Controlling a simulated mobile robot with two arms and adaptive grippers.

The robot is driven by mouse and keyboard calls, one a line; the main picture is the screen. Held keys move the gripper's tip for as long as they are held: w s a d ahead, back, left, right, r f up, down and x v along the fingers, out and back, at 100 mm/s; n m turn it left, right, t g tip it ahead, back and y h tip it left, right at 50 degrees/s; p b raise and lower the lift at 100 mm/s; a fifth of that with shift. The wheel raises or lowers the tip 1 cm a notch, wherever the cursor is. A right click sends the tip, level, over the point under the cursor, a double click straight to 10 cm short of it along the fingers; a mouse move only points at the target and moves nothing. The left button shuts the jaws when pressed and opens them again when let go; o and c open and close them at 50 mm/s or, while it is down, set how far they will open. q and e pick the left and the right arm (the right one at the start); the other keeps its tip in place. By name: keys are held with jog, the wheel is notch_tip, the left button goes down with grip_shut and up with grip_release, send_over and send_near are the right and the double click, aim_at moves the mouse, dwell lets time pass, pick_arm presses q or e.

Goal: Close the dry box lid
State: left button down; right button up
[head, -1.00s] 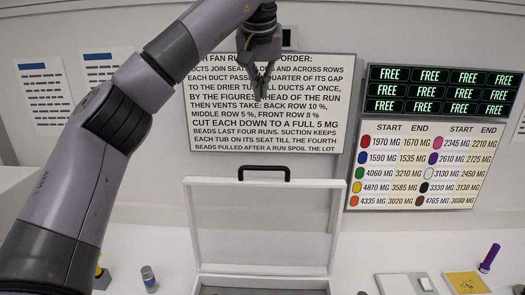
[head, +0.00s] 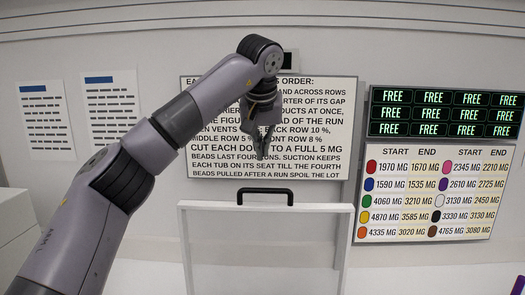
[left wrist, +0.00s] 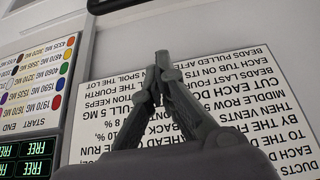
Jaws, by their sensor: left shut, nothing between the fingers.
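The dry box lid (head: 187,250) stands open and upright in the head view, a white frame around a clear or pale panel. Its black handle (head: 268,190) is on the top edge. The box body is below the picture. My left gripper (head: 261,156) is shut and empty, pointing down a little above the handle, in front of the wall sign. My right gripper is in neither view.
The wall sign (head: 215,165) hangs behind the lid. A board of green FREE displays (head: 445,113) and a coloured START/END chart (head: 432,195) hang to the right. Two paper sheets (head: 111,105) are on the left wall. A purple item (head: 519,285) shows at the lower right edge.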

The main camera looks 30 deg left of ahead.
pick_arm(q)
jog(key=p+x, duration=0.2)
jog(key=x, duration=0.5)
jog(key=s, duration=0.1)
jog(key=s+d, duration=0.1)
jog(key=s+f, duration=0.1)
jog(key=shift+s+d+p, duration=0.25)
jog(key=shift+d+p, duration=0.05)
